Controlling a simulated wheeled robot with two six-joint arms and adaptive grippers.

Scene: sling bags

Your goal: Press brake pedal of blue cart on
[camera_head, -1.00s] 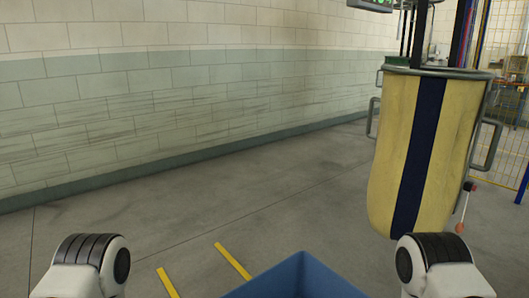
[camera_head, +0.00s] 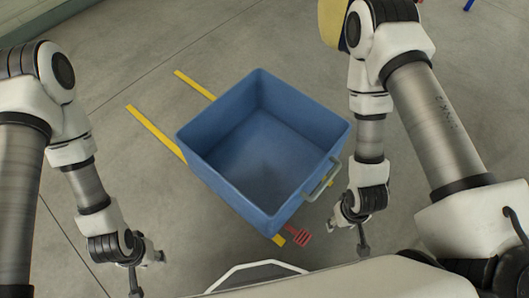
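The blue cart (camera_head: 205,155) stands on the floor in the middle of the head view. It is an open, empty bin with a grey handle (camera_head: 322,183) on its right side. A small red pedal (camera_head: 298,235) sticks out low at its near corner. My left gripper (camera_head: 150,274) is at the lower left, apart from the cart, and its fingers look spread and empty. My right gripper (camera_head: 347,236) is right of the pedal and near the handle, not touching the pedal. Its fingers also look spread, with nothing between them.
Yellow floor strips (camera_head: 155,130) lie left of the cart and partly under it. A yellow bag (camera_head: 330,22) hangs at the top, partly behind my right arm. The grey floor left of and beyond the cart is clear.

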